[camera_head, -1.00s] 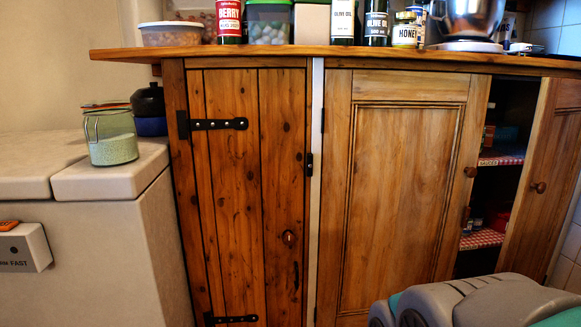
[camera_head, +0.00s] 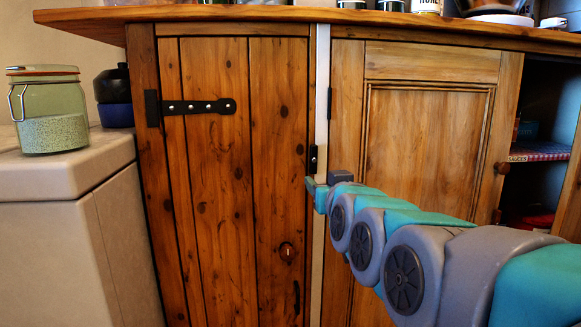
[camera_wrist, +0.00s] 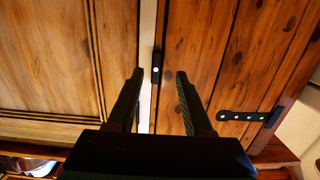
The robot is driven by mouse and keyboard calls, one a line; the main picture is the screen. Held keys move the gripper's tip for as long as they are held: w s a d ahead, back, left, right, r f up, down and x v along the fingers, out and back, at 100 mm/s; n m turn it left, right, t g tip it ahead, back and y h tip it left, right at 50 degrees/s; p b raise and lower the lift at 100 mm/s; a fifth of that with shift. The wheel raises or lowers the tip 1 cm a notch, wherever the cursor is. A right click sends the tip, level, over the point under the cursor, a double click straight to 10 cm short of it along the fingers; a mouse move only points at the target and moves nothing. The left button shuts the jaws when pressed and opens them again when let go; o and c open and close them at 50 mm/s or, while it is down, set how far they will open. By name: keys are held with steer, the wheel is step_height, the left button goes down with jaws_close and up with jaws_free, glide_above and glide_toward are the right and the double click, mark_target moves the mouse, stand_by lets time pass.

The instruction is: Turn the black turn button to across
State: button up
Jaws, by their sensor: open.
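The black turn button (camera_head: 314,158) is a small dark upright bar with a pale screw. It sits at the right edge of the plank door (camera_head: 225,220), by the pale strip between the two doors. My gripper (camera_head: 320,190) is in front of the strip, just below the button in the head view. In the wrist view, the black turn button (camera_wrist: 156,68) stands lengthwise between the two fingertips of my open gripper (camera_wrist: 160,74), with a gap on each side. I cannot tell how far in front of the door the fingertips are.
A panelled door (camera_head: 425,140) is right of the strip, with an open shelf compartment (camera_head: 540,150) beyond it. The wooden countertop (camera_head: 200,15) overhangs above. A black strap hinge (camera_head: 200,107) is on the plank door. A glass jar (camera_head: 48,110) stands on the pale ledge at left.

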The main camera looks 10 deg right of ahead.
mark_target(314, 157)
steer(key=shift+t, duration=0.5)
steer(key=shift+w+d+r+b, duration=0.1)
steer(key=shift+w+r, duration=0.3)
steer(key=shift+w, duration=1.1)
steer(key=shift+w+d+r+b, duration=0.1)
steer(key=shift+w+r, duration=0.3)
steer(key=shift+w, duration=1.1)
steer(key=shift+w+r+b, duration=0.1)
steer(key=shift+w+r, duration=0.3)
steer(key=shift+w, duration=1.1)
steer(key=shift+c, duration=0.2)
jaws_close()
